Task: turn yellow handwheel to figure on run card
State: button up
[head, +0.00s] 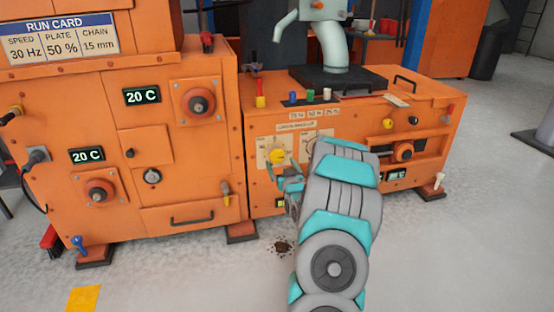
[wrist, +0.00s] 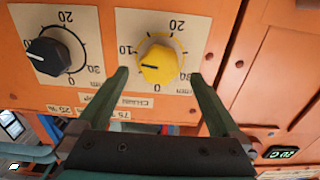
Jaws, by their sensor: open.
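The yellow handwheel (head: 278,156) is on the front of the low orange machine. In the wrist view the yellow handwheel (wrist: 160,62) sits on a cream dial marked 0, 10, 20 and 30, with a dark pointer line at its left, near or just below the 10. A label by it seems to read CHAIN. My gripper (head: 284,170) is at the panel there. In the wrist view my open gripper (wrist: 159,74) has one finger on each side of the wheel, with gaps visible. The run card (head: 58,38) reads speed 30 Hz, plate 50 %, chain 15 mm.
A black knob (wrist: 48,56) on its own dial is beside the yellow one. Red-and-black knobs (head: 198,103) and displays reading 20 C (head: 142,96) are on the taller orange cabinet.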

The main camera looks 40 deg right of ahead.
aim_at(277, 158)
jog(key=x, duration=0.4)
jog(key=shift+w+d+f, duration=0.1)
jog(key=shift+w+f, duration=0.1)
jog(key=shift+w, duration=0.05)
jog(key=shift+w+d+r+b, duration=0.1)
jog(key=shift+w+d+b, duration=0.2)
jog(key=shift+w, duration=0.25)
jog(key=c, duration=1.3)
jog(key=shift+a+m+p, duration=0.1)
jog(key=shift+m+p, duration=0.2)
jog(key=shift+m, duration=0.1)
jog(key=m+p, duration=0.1)
jog(key=m, duration=0.2)
jog(key=shift+m+p, duration=0.3)
jog(key=shift+p, duration=0.05)
jog(key=m, duration=0.5)
jog(key=shift+a+m, duration=0.1)
jog(key=shift+m, duration=0.2)
